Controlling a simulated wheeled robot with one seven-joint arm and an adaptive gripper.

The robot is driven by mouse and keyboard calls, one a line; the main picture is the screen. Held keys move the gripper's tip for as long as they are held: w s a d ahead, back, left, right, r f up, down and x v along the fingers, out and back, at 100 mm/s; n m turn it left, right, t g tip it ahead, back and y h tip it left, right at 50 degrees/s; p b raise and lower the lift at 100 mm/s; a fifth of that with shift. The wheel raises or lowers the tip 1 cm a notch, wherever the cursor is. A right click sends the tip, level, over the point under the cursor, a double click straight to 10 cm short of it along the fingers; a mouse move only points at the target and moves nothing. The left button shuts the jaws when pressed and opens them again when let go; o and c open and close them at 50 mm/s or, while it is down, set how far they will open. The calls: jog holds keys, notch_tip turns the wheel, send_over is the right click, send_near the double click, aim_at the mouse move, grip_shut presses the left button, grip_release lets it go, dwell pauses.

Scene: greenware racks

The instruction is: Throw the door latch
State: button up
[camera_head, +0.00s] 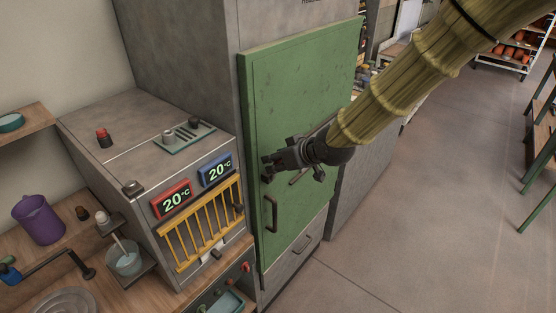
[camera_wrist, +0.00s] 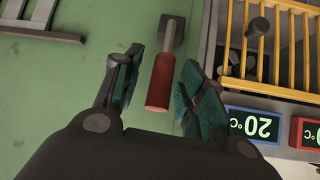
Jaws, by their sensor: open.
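The green door (camera_head: 300,120) is closed on a tall grey cabinet. In the wrist view, a latch lever with a red grip (camera_wrist: 162,80) and a grey mount stands against the green door (camera_wrist: 70,90). My gripper (camera_wrist: 150,85) is open, its two fingers on either side of the red grip, with gaps showing. In the head view, my gripper (camera_head: 269,168) is at the door's left edge, above the door handle (camera_head: 270,213). The latch is mostly hidden there behind my gripper. The door handle also shows in the wrist view (camera_wrist: 42,33).
Left of the door is a grey unit (camera_head: 120,140) with a yellow grille (camera_head: 203,225) and two 20 °C displays (camera_head: 216,169). A wooden bench with a purple jug (camera_head: 38,219) is at far left. Open floor (camera_head: 400,240) lies to the right.

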jog(key=shift+d+r, duration=0.1)
jog(key=v, duration=1.1)
jog(key=shift+s+d+r, duration=0.2)
jog(key=shift+s+r, duration=0.05)
jog(key=c, duration=0.3)
jog(key=shift+w+f+n+b, duration=0.2)
jog(key=shift+f+n+b, duration=0.1)
jog(key=shift+f+b, duration=0.05)
jog(key=c, duration=0.4)
jog(key=f+n+y+b, duration=0.1)
jog(key=w+f+n+t+b, duration=0.1)
jog(key=n, duration=0.1)
jog(key=w+d+f+n+y+b, duration=0.1)
jog(key=n, duration=0.1)
jog(key=shift+w+f+y+b, duration=0.15)
jog(key=shift+y+b, duration=0.15)
jog(key=shift+b, duration=0.05)
grip_shut()
jog(key=s+d+f+n+y+b, duration=0.4)
jog(key=d+f+n+y+b, duration=0.45)
jog(key=n, duration=0.95)
jog(key=s+p+x, duration=0.1)
jog(key=p+x, duration=0.4)
jog(key=x, duration=0.9)
jog(key=shift+w+a+r+y, duration=0.15)
jog(key=shift+a+r+y, duration=0.2)
jog(key=shift+a, duration=0.1)
